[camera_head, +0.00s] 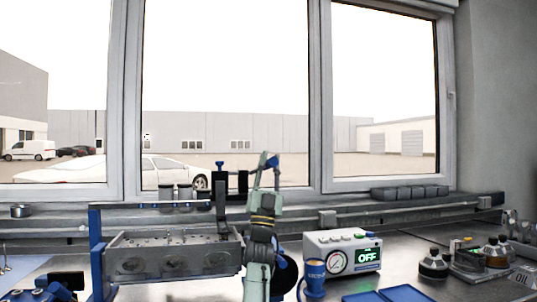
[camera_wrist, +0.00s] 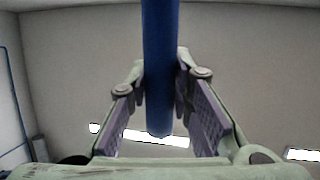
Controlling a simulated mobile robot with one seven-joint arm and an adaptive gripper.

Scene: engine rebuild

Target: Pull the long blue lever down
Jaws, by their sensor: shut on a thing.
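The long blue lever (camera_wrist: 161,60) runs down from the top edge of the wrist view and ends in a rounded tip between the fingers. My gripper (camera_wrist: 161,88) is shut on it, one finger on each side. In the head view my gripper (camera_head: 268,164) is raised in front of the window, right of the engine block. A small blue piece of the lever (camera_head: 273,161) shows at the fingers. The rest of the lever is hidden or hard to make out there.
An engine block (camera_head: 175,262) sits in a blue stand (camera_head: 96,250) left of my arm. A white box reading OFF (camera_head: 343,240) and a blue cup (camera_head: 314,279) stand to the right. Bottles (camera_head: 433,264) are at the far right. Ceiling lights (camera_wrist: 155,139) show behind the lever.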

